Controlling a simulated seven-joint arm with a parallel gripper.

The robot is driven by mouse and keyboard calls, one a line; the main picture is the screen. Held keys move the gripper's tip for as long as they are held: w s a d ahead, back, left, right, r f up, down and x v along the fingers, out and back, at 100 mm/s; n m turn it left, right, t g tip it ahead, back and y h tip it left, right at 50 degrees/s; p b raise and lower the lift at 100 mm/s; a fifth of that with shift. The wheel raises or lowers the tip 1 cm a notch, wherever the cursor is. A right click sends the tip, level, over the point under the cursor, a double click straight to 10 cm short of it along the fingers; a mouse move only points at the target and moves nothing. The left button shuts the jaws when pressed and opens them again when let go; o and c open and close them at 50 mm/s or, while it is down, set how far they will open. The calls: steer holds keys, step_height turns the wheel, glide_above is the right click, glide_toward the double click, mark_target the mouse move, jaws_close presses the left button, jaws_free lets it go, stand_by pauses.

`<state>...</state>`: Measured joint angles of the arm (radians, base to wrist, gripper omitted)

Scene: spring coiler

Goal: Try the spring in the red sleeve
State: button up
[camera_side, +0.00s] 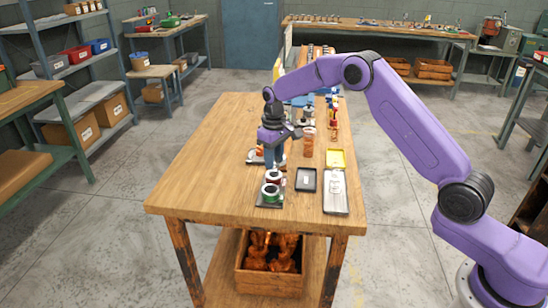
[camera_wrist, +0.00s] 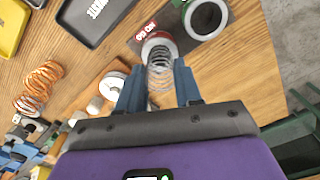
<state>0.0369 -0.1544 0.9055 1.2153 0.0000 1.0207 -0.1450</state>
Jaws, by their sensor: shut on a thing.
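My gripper (camera_wrist: 159,88) points down over the table and is shut on a silvery wire spring (camera_wrist: 160,62), which stands between its two blue fingers. The red sleeve (camera_wrist: 148,50), with a pale rim and a red label beside it, lies just beyond the fingertips in the wrist view. The spring's far end overlaps the sleeve's mouth; I cannot tell how far it is inside. In the side view my gripper (camera_side: 273,165) is directly behind the red sleeve (camera_side: 273,178), and the spring is hidden there.
A green sleeve (camera_side: 270,193) stands in front of the red one. A copper coil (camera_wrist: 38,88) stands nearby. The table's left side (camera_side: 205,180) is clear.

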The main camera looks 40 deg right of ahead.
steer(key=shift+f, duration=0.45)
stand_by(1.4)
steer(key=shift+r, duration=0.15)
steer(key=shift+r, duration=2.4)
steer(key=shift+r, duration=0.15)
